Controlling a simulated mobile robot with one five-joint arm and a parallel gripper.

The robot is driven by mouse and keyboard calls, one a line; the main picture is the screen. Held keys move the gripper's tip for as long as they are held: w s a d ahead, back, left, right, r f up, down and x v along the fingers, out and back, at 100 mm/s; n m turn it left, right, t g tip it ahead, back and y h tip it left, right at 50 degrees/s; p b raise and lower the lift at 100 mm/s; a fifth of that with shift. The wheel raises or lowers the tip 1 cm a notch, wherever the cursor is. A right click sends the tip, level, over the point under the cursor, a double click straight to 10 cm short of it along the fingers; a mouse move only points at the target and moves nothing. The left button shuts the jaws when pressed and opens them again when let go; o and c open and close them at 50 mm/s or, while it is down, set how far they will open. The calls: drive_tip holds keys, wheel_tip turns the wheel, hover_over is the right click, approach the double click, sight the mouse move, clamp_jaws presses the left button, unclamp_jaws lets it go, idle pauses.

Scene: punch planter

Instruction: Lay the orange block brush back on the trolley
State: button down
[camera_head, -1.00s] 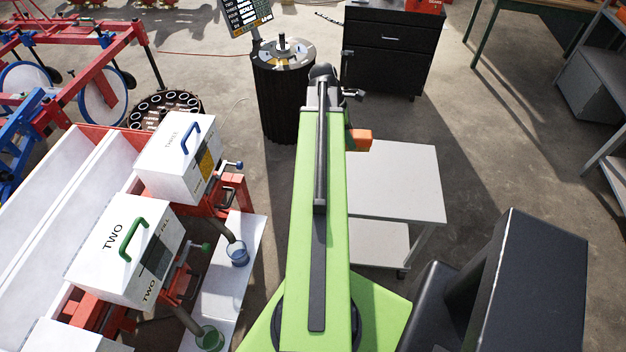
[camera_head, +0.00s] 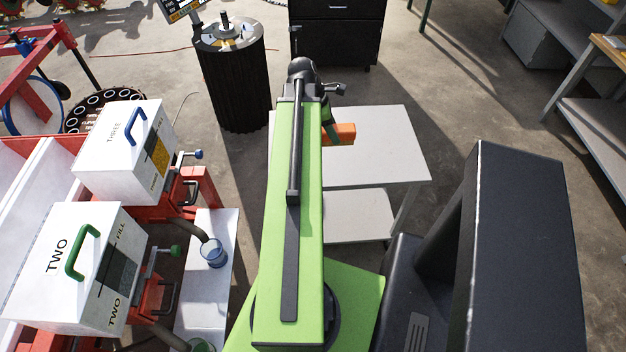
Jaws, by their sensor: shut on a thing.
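The orange block brush (camera_head: 339,134) shows just right of the far end of my green arm. My gripper (camera_head: 326,126) is mostly hidden behind the arm's end and is shut on the brush. The white trolley (camera_head: 385,160) stands beyond and to the right of the arm, with a top shelf and a lower shelf. In this view the brush overlaps the trolley's top. I cannot tell how high it is above that surface. The visible part of the trolley top is bare; its left part is partly covered by my arm.
White boxes (camera_head: 125,150) with coloured handles stand on a red frame at left. A dark ribbed drum (camera_head: 236,85) stands behind left, and a black cabinet (camera_head: 335,35) at the back. Metal benches (camera_head: 590,100) stand at far right. Open floor lies right of the trolley.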

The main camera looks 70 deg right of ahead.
sight(344, 145)
drive_tip(key=s+f+b, duration=0.1)
drive_tip(key=s+f, duration=0.1)
drive_tip(key=s+f+b, duration=0.1)
drive_tip(key=s+f, duration=0.1)
drive_tip(key=f, duration=0.1)
drive_tip(key=shift+a+b, duration=0.1)
drive_tip(key=shift+b, duration=0.2)
drive_tip(key=shift+s+f+m, duration=0.1)
drive_tip(key=shift+s+m, duration=0.2)
drive_tip(key=shift+s, duration=0.05)
drive_tip(key=w+f+b, duration=0.2)
drive_tip(key=w, duration=0.1)
drive_tip(key=w+d+f+b, duration=0.1)
drive_tip(key=w+f+b, duration=0.1)
drive_tip(key=w, duration=0.2)
drive_tip(key=w+f+b, duration=0.3)
drive_tip(key=w, duration=0.1)
drive_tip(key=shift+d, duration=0.2)
drive_tip(key=shift+w, duration=0.35)
wheel_tip(344, 145, down, 4)
drive_tip(key=b, duration=0.4)
drive_tip(key=shift+f, duration=0.15)
drive_tip(key=shift+r, duration=0.2)
drive_tip(key=shift+f, duration=0.15)
drive_tip(key=c, duration=0.7)
unclamp_jaws()
